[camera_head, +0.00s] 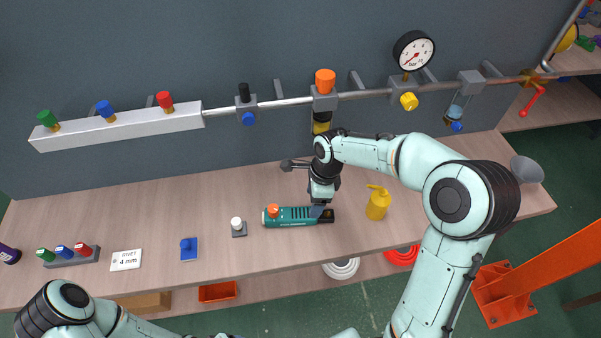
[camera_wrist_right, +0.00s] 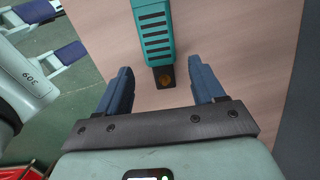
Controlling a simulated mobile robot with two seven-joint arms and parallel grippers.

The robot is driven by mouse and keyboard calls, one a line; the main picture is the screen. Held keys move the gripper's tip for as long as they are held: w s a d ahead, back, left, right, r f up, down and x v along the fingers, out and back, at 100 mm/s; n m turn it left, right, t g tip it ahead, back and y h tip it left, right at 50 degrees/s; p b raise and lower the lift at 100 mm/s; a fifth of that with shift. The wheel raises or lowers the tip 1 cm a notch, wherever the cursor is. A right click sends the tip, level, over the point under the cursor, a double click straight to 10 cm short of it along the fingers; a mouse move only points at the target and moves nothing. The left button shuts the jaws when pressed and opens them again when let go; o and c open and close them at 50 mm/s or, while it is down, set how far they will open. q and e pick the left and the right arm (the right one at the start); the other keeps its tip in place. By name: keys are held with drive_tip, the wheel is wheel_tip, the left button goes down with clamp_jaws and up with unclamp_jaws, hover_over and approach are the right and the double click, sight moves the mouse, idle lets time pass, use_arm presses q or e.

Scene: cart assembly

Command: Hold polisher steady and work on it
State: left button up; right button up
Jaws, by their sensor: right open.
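The polisher (camera_head: 292,217) is a teal tool with a dark right end and an orange knob near its left end. It lies on the wooden bench near the front edge. My right gripper (camera_head: 320,203) is over its dark right end in the head view, partly hiding it. In the right wrist view the polisher (camera_wrist_right: 157,35) comes in from the top, and its dark end lies between the open blue fingers of my right gripper (camera_wrist_right: 160,66). No contact with the fingers shows. My left arm shows at the lower left of the head view; its gripper is out of view.
A yellow can (camera_head: 378,203) stands right of the polisher. A small grey block with a white knob (camera_head: 237,225) and a blue part (camera_head: 189,249) are to the left. A pipe with valves and a gauge (camera_head: 413,51) runs along the wall behind. Bare bench lies between.

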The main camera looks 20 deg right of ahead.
sight(300, 216)
drive_tip(key=shift+w+f, duration=0.1)
drive_tip(key=shift+w, duration=0.15)
drive_tip(key=shift+s+a+f+b, duration=0.1)
drive_tip(key=shift+s+f+b, duration=0.2)
drive_tip(key=shift+s+f, duration=0.2)
drive_tip(key=f+b, duration=0.1)
drive_tip(key=f, duration=0.2)
drive_tip(key=f+b, duration=0.1)
drive_tip(key=f, duration=0.1)
drive_tip(key=shift+w+a+f+b, duration=0.25)
drive_tip(key=shift+a+f+b, duration=0.05)
drive_tip(key=shift+a, duration=0.1)
drive_tip(key=shift+a+f+b, duration=0.1)
drive_tip(key=shift+f+b, duration=0.3)
drive_tip(key=shift+f, duration=0.1)
drive_tip(key=shift+w, duration=0.15)
drive_tip(key=c, duration=0.8)
drive_tip(key=shift+o, duration=0.3)
drive_tip(key=c, duration=0.4)
use_arm(q)
drive_tip(key=s+f, duration=0.4)
drive_tip(key=f, duration=0.1)
drive_tip(key=shift+g, duration=0.3)
use_arm(e)
drive_tip(key=shift+r, duration=0.1)
